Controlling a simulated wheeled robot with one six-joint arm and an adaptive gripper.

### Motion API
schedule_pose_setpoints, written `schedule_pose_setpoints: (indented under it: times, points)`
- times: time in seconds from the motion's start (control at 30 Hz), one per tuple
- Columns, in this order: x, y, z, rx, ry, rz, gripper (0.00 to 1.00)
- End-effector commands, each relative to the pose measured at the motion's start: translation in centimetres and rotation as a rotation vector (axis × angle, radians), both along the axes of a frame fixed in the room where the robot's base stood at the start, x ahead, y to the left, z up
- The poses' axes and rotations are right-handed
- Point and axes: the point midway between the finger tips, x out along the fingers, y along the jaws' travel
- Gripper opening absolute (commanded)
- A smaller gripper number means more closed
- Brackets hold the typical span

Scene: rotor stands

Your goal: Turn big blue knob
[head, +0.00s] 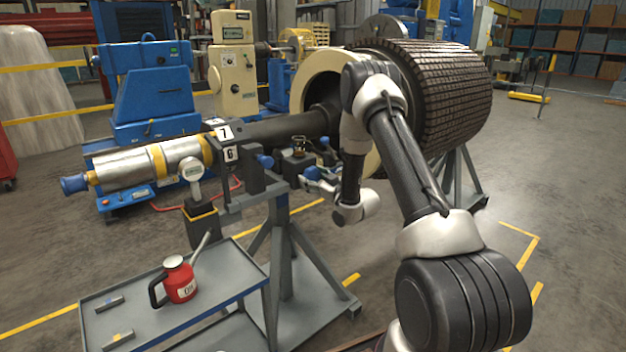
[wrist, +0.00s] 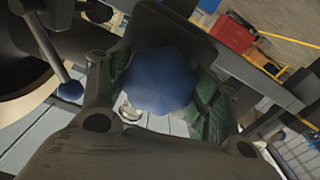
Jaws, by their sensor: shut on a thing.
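The big blue knob (wrist: 160,80) fills the middle of the wrist view, with a faceted, rounded face. My gripper (wrist: 163,92) is shut on it, one green-padded finger on each side.
A smaller blue ball knob on a lever (wrist: 70,90) stands left of my gripper. Another blue knob (head: 265,161) is on the grey stand (head: 285,255). A trolley (head: 215,270) carries a red oil can (head: 179,281). The dark ribbed rotor (head: 430,95) is close behind my arm.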

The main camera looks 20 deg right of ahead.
Motion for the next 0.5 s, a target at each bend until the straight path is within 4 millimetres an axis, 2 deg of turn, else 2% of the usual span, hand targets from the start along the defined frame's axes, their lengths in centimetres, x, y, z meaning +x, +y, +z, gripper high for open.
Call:
schedule_pose_setpoints:
  times: [0.3, 0.33, 0.43, 0.5]
  points:
    - [0.04, 0.0, 0.06, -0.001, -0.001, 0.0, 0.39]
    - [0.04, 0.0, 0.06, -0.001, -0.001, 0.0, 0.66]
    - [0.03, 0.01, 0.05, -0.001, -0.001, 0.0, 0.84]
    - [0.03, 0.01, 0.04, -0.001, -0.001, 0.0, 0.84]
